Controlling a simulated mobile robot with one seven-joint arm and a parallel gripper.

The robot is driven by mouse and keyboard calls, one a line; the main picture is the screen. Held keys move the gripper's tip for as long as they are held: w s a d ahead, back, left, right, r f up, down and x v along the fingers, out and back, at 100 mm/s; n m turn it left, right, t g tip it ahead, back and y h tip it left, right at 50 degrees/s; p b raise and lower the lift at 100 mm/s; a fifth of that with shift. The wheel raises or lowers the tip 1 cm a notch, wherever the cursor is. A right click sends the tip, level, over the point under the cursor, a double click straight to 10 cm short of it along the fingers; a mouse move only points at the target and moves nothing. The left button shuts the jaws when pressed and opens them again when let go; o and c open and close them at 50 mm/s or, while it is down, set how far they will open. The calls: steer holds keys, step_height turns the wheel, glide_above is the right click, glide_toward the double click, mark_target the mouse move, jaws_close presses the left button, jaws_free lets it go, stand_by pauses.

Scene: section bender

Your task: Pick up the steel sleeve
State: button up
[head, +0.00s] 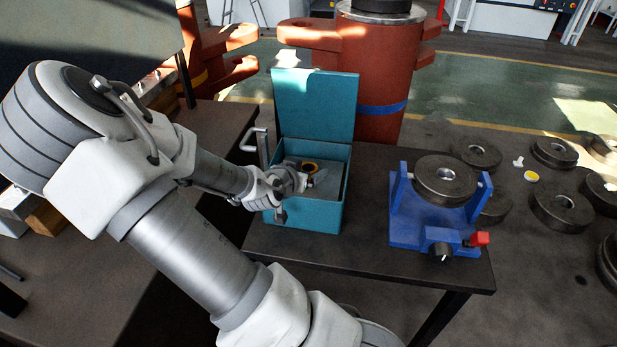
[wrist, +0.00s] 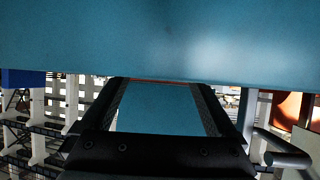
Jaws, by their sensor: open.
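I cannot clearly make out a steel sleeve in either view. A small dark ring with a yellow-orange inner edge (head: 308,167) shows inside the open teal box (head: 345,190); I cannot tell whether it is the sleeve. My gripper (head: 300,181) is over the left part of the box, close to the ring, and partly hides the box's inside. In the wrist view my gripper (wrist: 160,95) has its two dark fingers apart, with only a teal surface between them. It is open and appears empty.
The box's raised lid (head: 315,105) stands behind the opening. A blue fixture (head: 415,232) holding a dark steel roller (head: 444,178) stands to the right on the dark table (head: 370,260). Several more rollers lie farther right. A red-brown machine column (head: 375,70) rises behind the box.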

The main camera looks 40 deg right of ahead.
steer(key=shift+x, duration=1.3)
steer(key=shift+c, duration=0.2)
jaws_close()
